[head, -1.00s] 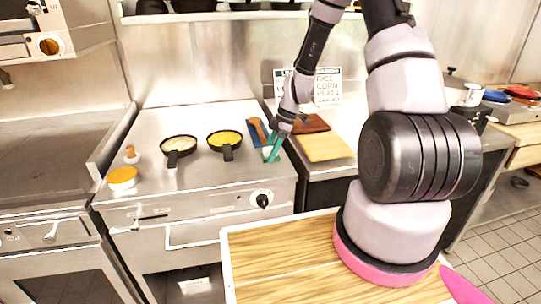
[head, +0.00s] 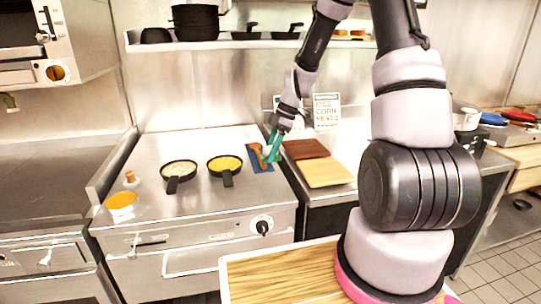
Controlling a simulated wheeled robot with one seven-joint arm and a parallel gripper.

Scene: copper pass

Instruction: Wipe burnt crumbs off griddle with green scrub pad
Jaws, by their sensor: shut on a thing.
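The steel griddle (head: 215,198) has a flat top, with its control knob on the front. My gripper (head: 272,150) is over its back right corner, pointing down. It is shut on a small green thing, which I take to be the green scrub pad (head: 272,156); the pad and the teal-green fingers are hard to tell apart at this size. A blue cloth (head: 264,166) lies just below and behind it, with a brown wooden tool (head: 257,153) on it. I cannot make out burnt crumbs on the griddle.
Two black pans, one with pale food (head: 178,170) and one with yellow food (head: 225,165), stand on the griddle. An orange-topped round dish (head: 121,201) and a small shaker (head: 130,177) are at left. Cutting boards (head: 325,172) lie to the right. The griddle's front middle is clear.

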